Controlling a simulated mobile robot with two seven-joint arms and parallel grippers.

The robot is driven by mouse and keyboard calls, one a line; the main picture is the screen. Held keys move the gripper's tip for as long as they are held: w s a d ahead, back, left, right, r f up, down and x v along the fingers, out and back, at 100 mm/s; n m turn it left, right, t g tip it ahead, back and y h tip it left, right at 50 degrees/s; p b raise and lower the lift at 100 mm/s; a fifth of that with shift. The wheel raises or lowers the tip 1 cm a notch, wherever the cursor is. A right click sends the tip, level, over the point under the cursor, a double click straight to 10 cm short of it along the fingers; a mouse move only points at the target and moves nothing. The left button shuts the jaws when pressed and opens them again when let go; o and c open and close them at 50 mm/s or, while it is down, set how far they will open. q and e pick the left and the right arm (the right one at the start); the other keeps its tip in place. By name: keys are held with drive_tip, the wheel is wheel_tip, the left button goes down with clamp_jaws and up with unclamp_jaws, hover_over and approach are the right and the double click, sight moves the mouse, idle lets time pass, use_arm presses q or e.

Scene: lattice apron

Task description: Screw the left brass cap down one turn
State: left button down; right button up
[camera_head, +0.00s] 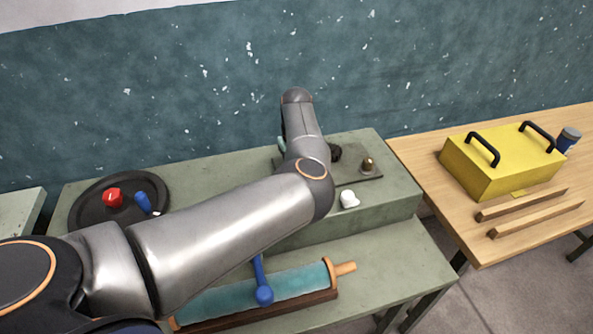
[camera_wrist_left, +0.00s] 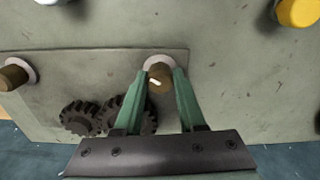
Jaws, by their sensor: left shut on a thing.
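The left brass cap (camera_wrist_left: 160,83) stands on a pale round collar on a grey plate (camera_wrist_left: 100,62) in the left wrist view. My left gripper (camera_wrist_left: 161,78) has its green fingers on both sides of this cap and is shut on it. In the head view my arm hides this cap and most of the gripper. The other brass cap (camera_head: 368,165) stands upright at the right of the plate; it also shows at the left edge of the wrist view (camera_wrist_left: 14,76). My right gripper is not in view.
Dark gears (camera_wrist_left: 80,117) lie beside the gripped cap. A white piece (camera_head: 349,199) sits near the raised bench's front edge. A yellow knob (camera_wrist_left: 298,12) shows in the wrist view. A black dish (camera_head: 92,207), teal roller (camera_head: 300,282) and yellow box (camera_head: 500,165) stand around.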

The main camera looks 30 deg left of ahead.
use_arm(q)
drive_tip(key=shift+m, duration=0.6)
drive_tip(key=shift+r, duration=0.1)
drive_tip(key=shift+c, duration=2.4)
unclamp_jaws()
wheel_tip(320, 180, up, 12)
drive_tip(key=shift+r+b, duration=0.2)
drive_tip(key=shift+b, duration=0.1)
